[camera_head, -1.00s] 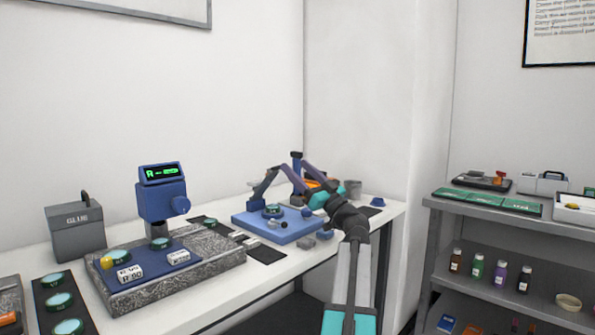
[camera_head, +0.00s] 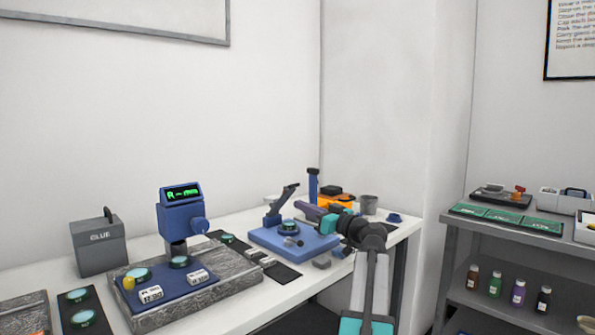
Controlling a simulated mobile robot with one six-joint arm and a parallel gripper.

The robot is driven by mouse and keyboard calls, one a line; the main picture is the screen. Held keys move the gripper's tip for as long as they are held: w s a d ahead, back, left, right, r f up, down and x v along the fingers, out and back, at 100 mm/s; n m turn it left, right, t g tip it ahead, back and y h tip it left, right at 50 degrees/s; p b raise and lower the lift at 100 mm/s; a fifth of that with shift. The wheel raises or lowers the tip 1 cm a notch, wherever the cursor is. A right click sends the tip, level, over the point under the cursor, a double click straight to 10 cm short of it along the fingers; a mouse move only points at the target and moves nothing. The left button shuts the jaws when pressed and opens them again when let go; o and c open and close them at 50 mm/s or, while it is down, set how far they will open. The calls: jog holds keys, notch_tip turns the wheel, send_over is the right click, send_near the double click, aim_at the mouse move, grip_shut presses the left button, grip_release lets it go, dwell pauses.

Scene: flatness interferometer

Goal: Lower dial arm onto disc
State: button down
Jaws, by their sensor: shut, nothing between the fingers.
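The dial arm (camera_head: 284,203) is a dark arm on a blue pivot at the back left of the blue base plate (camera_head: 312,246). It is raised, tilted up to the right, with its tip in the air. A dark disc with a green-teal top (camera_head: 289,226) sits on the plate, below and right of the pivot.
A blue post (camera_head: 313,186) and an orange item (camera_head: 337,201) stand behind my gripper. A blue gauge with a green display (camera_head: 182,193) stands on a speckled slab left. A grey glue box (camera_head: 100,247) is further left. A grey shelf (camera_head: 455,225) stands right.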

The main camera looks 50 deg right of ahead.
notch_tip(320, 180, up, 14)
jog(key=s+d+g+p, duration=0.1)
jog(key=g+p, duration=0.3)
jog(key=p, duration=2.1)
jog(key=shift+s+d+g+h, duration=0.4)
jog(key=shift+s, duration=0.4)
jog(key=shift+w, duration=0.1)
jog(key=p+x, duration=0.3)
jog(key=x, duration=0.7)
jog(key=shift+f, duration=0.1)
jog(key=shift+s+a+f+p, duration=0.1)
jog(key=shift+s+f+p, duration=0.45)
jog(key=shift+f, duration=0.25)
jog(key=shift+s+a+f+p, duration=0.15)
jog(key=shift+s+f+p, duration=0.25)
jog(key=shift+s+f, duration=0.35)
jog(key=shift+a+f+b, duration=0.15)
jog(key=shift+f+b, duration=0.15)
jog(key=shift+b, duration=0.35)
